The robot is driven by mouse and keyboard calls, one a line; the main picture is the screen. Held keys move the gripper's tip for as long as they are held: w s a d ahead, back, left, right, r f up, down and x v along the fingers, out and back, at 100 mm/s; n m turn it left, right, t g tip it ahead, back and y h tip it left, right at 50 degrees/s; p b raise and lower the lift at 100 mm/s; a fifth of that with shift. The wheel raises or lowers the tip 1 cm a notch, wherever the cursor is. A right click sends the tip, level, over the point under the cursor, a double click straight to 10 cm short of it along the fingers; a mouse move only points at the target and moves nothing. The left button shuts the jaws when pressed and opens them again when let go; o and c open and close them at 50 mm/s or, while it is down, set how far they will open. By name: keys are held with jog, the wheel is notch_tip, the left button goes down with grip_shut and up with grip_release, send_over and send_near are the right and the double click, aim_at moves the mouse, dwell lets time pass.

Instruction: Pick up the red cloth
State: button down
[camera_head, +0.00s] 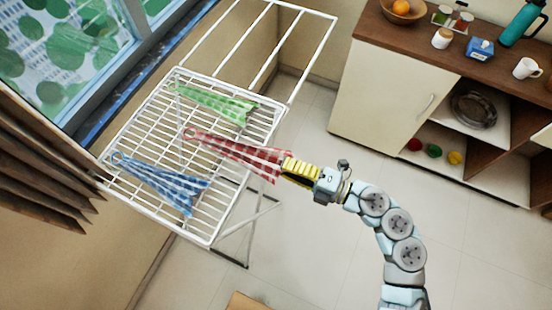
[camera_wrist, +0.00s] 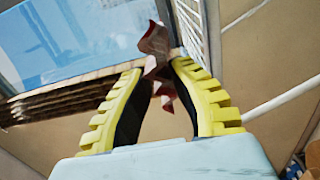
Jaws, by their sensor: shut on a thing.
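My gripper (camera_head: 286,170), with yellow ribbed fingers, is at the cloth's wide right end, by the rack's right edge. In the wrist view my gripper (camera_wrist: 164,66) is shut on the red cloth (camera_wrist: 155,42), which shows between and beyond the fingertips. In the head view the fingers hide the cloth's gripped part.
A cabinet (camera_head: 390,85) stands at the upper right with a bowl (camera_head: 403,10), a white mug (camera_head: 526,68), a blue box (camera_head: 481,48) and a teal bottle (camera_head: 523,25) on top. A window and brown curtain (camera_head: 35,165) are at the left. Open floor lies right of the rack.

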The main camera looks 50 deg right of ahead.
jog(key=s+d+r+p, duration=0.1)
jog(key=s+r+p, duration=0.1)
jog(key=s, duration=0.4)
jog(key=shift+s+d+r+p, duration=0.15)
jog(key=shift+d+p, duration=0.05)
jog(key=shift+p, duration=0.25)
